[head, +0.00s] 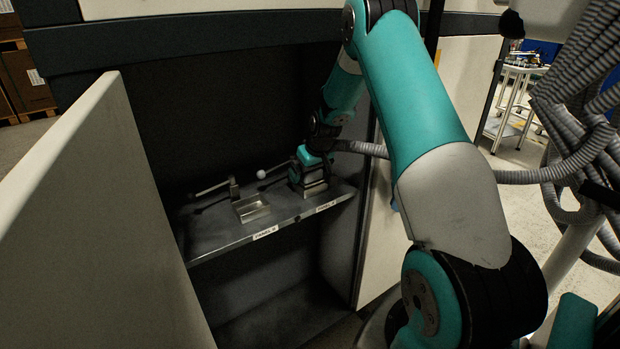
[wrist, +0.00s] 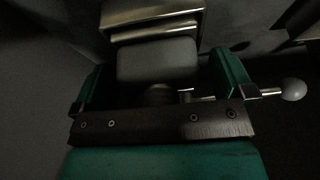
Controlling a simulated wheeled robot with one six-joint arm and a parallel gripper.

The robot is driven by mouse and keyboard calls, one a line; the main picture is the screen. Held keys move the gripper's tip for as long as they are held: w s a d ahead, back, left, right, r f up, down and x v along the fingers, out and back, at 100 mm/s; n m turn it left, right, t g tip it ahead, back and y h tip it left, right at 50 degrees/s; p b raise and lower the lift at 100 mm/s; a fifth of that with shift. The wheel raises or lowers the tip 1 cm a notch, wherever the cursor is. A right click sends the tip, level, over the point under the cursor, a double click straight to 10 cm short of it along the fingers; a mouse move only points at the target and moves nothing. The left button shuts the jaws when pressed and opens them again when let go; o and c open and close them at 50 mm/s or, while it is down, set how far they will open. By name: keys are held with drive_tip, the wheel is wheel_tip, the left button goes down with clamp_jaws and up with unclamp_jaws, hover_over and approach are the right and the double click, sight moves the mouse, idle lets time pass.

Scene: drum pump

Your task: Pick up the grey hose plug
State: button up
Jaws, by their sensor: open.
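The grey hose plug (wrist: 158,60) shows in the wrist view as a rounded grey block in front of a stepped metal holder (wrist: 152,20). A dark round part shows on its near side. My gripper (wrist: 158,68) is open, with one teal finger on each side of the plug. A narrow dark gap shows on both sides, and I cannot tell if either finger touches it. In the head view my gripper (head: 312,160) is low over the right metal holder (head: 315,188) on the shelf; the plug cannot be made out there.
The shelf (head: 220,236) is inside a dark cabinet, with labels on its front edge. An empty-looking metal holder (head: 252,208) with a lever stands left of my gripper. A ball-ended lever (wrist: 292,89) lies close to my right finger. An open door panel (head: 90,220) bounds the left.

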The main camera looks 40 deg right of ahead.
drive_tip(key=shift+w+f, duration=0.15)
drive_tip(key=shift+f, duration=0.1)
drive_tip(key=c, duration=1)
drive_tip(key=shift+r, duration=0.15)
